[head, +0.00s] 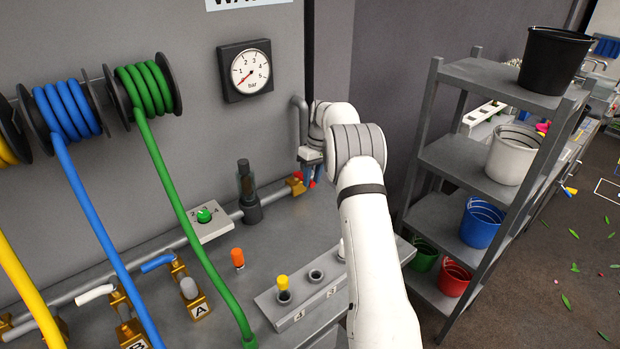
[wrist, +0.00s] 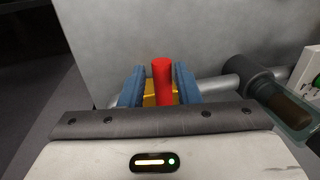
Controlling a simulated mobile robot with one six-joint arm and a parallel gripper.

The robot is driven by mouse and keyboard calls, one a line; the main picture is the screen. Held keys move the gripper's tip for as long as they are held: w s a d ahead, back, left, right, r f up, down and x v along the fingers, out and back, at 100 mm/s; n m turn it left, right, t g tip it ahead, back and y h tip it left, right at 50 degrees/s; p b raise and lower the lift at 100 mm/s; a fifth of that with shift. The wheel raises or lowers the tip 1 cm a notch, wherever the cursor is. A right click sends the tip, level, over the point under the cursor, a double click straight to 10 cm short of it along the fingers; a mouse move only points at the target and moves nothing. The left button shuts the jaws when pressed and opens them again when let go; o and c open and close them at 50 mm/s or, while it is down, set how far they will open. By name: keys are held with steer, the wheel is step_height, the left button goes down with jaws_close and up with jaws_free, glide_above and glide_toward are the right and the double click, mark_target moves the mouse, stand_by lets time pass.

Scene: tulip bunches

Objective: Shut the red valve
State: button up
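The red valve handle (wrist: 162,80) stands up between my gripper's two blue fingers in the wrist view, with its brass body (wrist: 160,97) behind. My gripper (wrist: 158,84) is open around the handle. A gap shows on the left of the handle, and the right finger is very close to it. In the head view only a bit of the red handle (head: 298,175) shows beside my gripper (head: 309,172), above the brass valve body (head: 296,187) at the pipe's right end. My arm hides the rest.
A pressure gauge (head: 248,71) hangs on the wall, its needle near the low end. A dark cylinder (head: 250,195) stands on the pipe left of the valve. A bucket shelf (head: 470,165) stands right.

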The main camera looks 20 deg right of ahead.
steer(key=shift+o, duration=1.1)
steer(key=shift+s, duration=0.1)
step_height(320, 180, up, 8)
steer(key=d, duration=0.1)
steer(key=shift+w+d+f+b, duration=0.15)
steer(key=shift+w+f+b, duration=0.05)
steer(key=shift+w+b, duration=0.2)
steer(key=shift+s+f, duration=0.1)
steer(key=shift+s, duration=0.05)
